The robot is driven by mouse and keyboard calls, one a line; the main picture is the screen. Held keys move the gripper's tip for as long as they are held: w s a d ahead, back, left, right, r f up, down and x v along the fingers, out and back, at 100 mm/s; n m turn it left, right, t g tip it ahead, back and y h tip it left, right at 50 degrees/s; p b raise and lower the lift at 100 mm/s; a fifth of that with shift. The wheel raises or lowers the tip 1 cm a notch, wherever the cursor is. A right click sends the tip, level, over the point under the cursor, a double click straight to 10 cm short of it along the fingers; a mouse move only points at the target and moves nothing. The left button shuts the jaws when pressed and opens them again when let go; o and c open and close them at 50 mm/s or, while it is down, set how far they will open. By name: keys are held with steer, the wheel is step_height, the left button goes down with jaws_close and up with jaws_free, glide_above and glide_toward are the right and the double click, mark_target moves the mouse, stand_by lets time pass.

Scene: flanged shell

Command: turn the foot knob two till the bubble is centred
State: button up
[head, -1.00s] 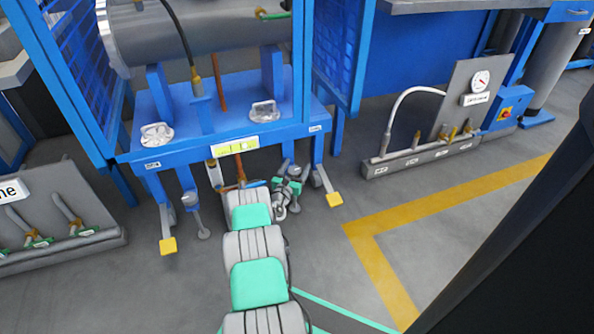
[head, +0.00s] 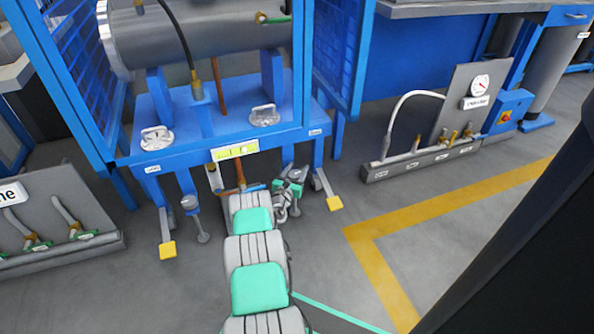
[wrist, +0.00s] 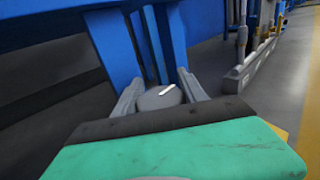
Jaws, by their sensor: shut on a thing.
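A grey foot knob (wrist: 158,98) with a white mark on top sits between the two fingers of my gripper (wrist: 160,92) in the wrist view. My gripper is shut on it. In the head view my gripper (head: 284,198) is at the right-hand front foot of the blue frame, and the knob there is mostly hidden. Its number cannot be read. The yellow-green level vial (head: 235,150) is on the frame's front edge; the bubble is too small to place surely. Another grey foot knob (head: 190,203) is at the left front foot.
The blue frame (head: 180,180) stands over the feet, with yellow-tipped feet (head: 335,203) on the floor. Grey pipe stands are at the left (head: 75,250) and right (head: 420,160). The floor to the right, with a yellow line (head: 375,265), is clear.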

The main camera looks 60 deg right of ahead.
steer(key=shift+c, duration=0.5)
steer(key=shift+m+g, duration=0.5)
steer(key=shift+g, duration=0.3)
steer(key=shift+s+m+g, duration=0.2)
steer(key=shift+m+g, duration=0.1)
steer(key=shift+g, duration=0.2)
steer(key=o, duration=1.4)
steer(key=shift+c, duration=0.2)
steer(key=a+p, duration=0.3)
steer(key=a, duration=0.4)
steer(key=shift+w+a, duration=0.2)
steer(key=shift+a, duration=0.2)
steer(key=shift+c, duration=0.3)
